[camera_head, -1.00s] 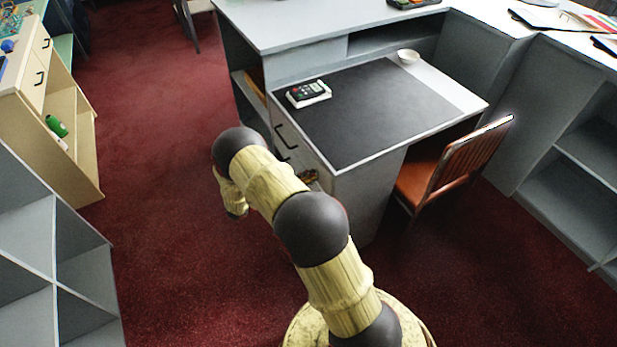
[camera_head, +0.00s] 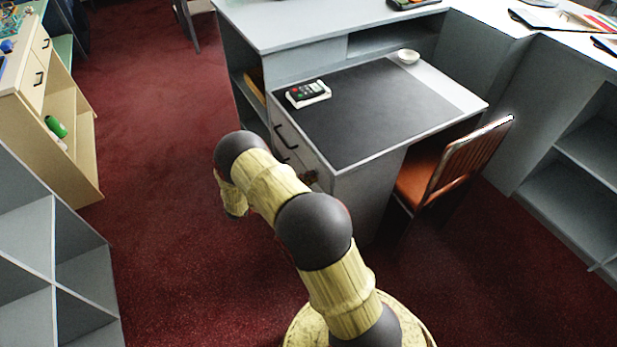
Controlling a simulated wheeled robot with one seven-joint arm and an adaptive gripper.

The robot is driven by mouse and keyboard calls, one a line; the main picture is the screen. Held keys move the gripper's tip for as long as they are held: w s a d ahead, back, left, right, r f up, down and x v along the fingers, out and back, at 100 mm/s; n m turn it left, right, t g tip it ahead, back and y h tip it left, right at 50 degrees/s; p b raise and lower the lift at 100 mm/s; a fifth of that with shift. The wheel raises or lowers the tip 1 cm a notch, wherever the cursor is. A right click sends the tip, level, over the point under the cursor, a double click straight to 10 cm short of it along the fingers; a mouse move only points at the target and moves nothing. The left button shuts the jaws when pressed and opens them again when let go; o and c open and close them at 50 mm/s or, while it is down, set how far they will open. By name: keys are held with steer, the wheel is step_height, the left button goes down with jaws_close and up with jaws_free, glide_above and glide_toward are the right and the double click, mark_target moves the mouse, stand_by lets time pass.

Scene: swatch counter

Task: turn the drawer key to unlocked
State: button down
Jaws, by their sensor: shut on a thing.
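The grey desk (camera_head: 335,169) has drawers in its left side. The upper drawer front (camera_head: 300,144) is closed and has a dark handle (camera_head: 283,135). A second handle (camera_head: 286,157) shows lower down, partly behind my arm. I cannot see the drawer key or its lock. My arm reaches up to the drawer side and its last visible link bends down beside the drawers. My gripper is hidden behind my own arm. A small brownish patch shows between my arm and the desk's lower drawer area; I cannot tell what it is.
A device in a white holder (camera_head: 307,94) and a white bowl (camera_head: 408,56) are on the desk. An orange-brown chair (camera_head: 465,160) stands at its right. Grey shelves (camera_head: 50,265) are at lower left, a wooden cabinet (camera_head: 42,125) behind. Red carpet (camera_head: 160,130) between is clear.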

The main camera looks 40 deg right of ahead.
steer(key=c, duration=2)
jaws_free()
steer(key=v, duration=1.2)
steer(key=shift+f, duration=0.1)
